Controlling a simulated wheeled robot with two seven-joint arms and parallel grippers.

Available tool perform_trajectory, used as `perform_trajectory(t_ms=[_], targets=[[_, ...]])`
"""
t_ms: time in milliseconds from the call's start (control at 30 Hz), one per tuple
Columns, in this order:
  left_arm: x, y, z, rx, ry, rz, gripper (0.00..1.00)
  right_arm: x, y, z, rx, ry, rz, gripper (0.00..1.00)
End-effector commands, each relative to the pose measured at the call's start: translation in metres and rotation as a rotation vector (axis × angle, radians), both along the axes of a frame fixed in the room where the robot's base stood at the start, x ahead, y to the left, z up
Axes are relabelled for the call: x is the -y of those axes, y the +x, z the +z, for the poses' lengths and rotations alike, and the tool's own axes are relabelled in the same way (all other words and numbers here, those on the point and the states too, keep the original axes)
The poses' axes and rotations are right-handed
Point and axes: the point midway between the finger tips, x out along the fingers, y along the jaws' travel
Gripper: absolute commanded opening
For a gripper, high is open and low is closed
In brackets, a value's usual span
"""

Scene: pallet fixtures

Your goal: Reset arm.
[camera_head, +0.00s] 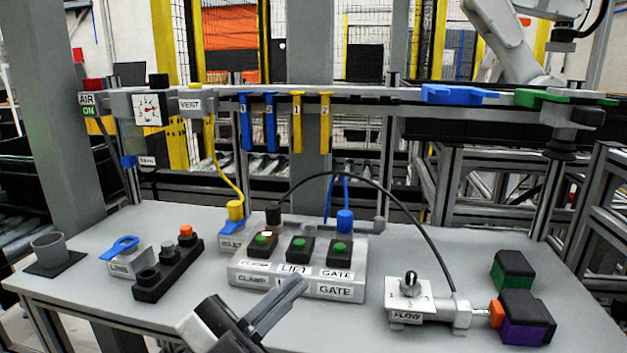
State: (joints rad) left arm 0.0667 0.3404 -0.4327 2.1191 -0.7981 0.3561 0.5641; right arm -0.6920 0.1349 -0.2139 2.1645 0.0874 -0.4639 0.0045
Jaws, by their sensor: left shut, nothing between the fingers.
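My left gripper (268,318) shows at the bottom middle of the head view, above the front part of the grey table (190,325). Its fingers are shut with nothing between them and point up and to the right. It is in front of the control box (240,276) with CLAMP, LIFT and GATE buttons and hides part of the lower labels. Whether it touches the box cannot be told. My right gripper is not in view.
A FLOW valve block (405,300) with an orange-tipped connector and two dark blocks (512,270) stands at right. A LINE block (127,260), a black socket strip (165,275) and a grey cup (50,248) stand at left. Hoses arch behind. A rail (370,100) crosses the back.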

Motion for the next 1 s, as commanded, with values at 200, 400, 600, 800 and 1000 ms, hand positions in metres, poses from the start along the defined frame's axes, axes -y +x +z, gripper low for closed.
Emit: perform_trajectory(t_ms=[200,400,600,800,1000], targets=[[-0.073,0.013,-0.142,-0.676,-0.194,0.380,0.00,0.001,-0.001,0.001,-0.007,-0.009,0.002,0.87],[-0.101,-0.043,-0.257,-1.153,-0.179,0.537,0.00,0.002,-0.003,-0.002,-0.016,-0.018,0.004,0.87],[-0.106,-0.092,-0.308,-1.404,-0.145,0.572,0.00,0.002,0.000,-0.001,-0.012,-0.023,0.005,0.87],[-0.105,-0.101,-0.316,-1.446,-0.138,0.572,0.00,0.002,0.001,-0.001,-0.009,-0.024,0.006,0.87],[-0.105,-0.100,-0.316,-1.444,-0.139,0.572,0.00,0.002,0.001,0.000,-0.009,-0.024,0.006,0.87]])
